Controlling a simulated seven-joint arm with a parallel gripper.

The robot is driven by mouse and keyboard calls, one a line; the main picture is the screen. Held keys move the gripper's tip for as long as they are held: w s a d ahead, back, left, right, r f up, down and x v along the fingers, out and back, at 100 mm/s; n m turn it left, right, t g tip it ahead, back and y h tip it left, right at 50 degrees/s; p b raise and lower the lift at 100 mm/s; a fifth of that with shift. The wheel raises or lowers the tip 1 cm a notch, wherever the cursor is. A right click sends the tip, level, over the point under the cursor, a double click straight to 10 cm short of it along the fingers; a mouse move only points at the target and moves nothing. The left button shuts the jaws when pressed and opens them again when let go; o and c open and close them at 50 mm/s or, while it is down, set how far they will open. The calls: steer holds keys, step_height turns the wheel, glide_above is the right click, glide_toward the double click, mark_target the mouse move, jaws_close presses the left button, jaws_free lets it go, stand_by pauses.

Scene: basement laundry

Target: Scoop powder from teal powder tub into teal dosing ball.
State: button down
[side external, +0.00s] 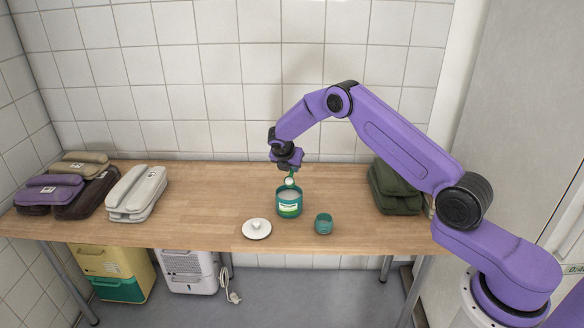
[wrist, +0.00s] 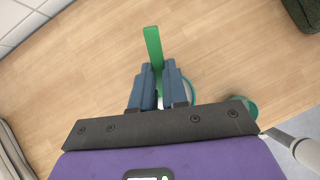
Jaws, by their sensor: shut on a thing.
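The teal powder tub (side external: 289,210) stands open and upright on the wooden table, with pale powder inside and a light label on its front. The smaller teal dosing ball (side external: 323,225), an open cup, stands to its right and nearer the front. My gripper (side external: 289,166) is above the tub, shut on a green scoop (wrist: 153,46). In the side view a pale round patch shows at the scoop's lower end, at the tub's mouth; its load cannot be told. In the wrist view my fingers (wrist: 158,72) hide most of the tub's rim (wrist: 192,92), and the dosing ball (wrist: 242,104) is partly covered.
A white round lid (side external: 257,230) with a knob lies in front of the tub, to the left. Folded bundles (side external: 75,187) and a pale one (side external: 136,194) lie at the left. A dark green bundle (side external: 392,190) lies at the right. The table (side external: 215,195) between is clear.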

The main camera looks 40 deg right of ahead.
step_height(320, 180, up, 5)
steer(key=shift+s+d+r, duration=0.1)
steer(key=shift+s+d, duration=0.05)
steer(key=s+d+m+g+y, duration=0.1)
steer(key=s+d+m+g, duration=0.1)
steer(key=s+m, duration=0.5)
steer(key=s+d+m+g+y, duration=0.1)
steer(key=s+d+m+g, duration=0.15)
steer(key=s, duration=0.85)
step_height(320, 180, down, 8)
steer(key=w+a+g+h, duration=0.2)
steer(key=a+h, duration=0.3)
steer(key=h, duration=0.5)
steer(key=shift+w+a+r+g, duration=0.15)
steer(key=shift+a+r+g, duration=0.2)
steer(key=shift+g, duration=0.5)
steer(key=shift+n, duration=0.25)
steer(key=shift+r, duration=0.1)
